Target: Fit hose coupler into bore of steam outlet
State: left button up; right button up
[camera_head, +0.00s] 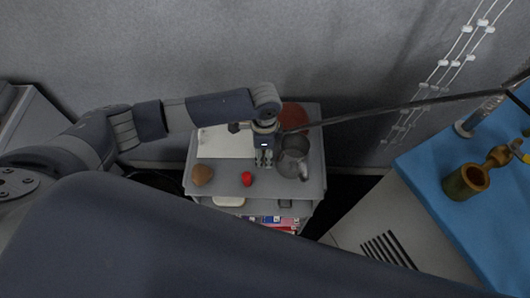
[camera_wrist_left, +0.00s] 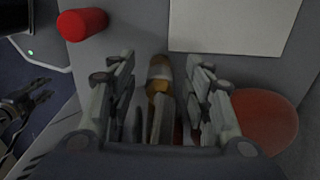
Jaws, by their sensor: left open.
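My left gripper (camera_head: 264,163) is over the grey cart, far left of the outlet. In the wrist view its fingers (camera_wrist_left: 160,88) are open, spread on either side of a brass-coloured piece with a pale tip (camera_wrist_left: 160,70), which may be the hose coupler. I cannot tell whether they touch it. A dark claw-like shape (camera_wrist_left: 28,98) at the left edge of the wrist view may be my right gripper.
A long dark rod or hose (camera_head: 400,106) spans from the cart towards the table.

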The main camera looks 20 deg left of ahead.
pick_arm(q)
jog(key=shift+f, duration=0.1)
jog(key=shift+c, duration=0.5)
grip_shut()
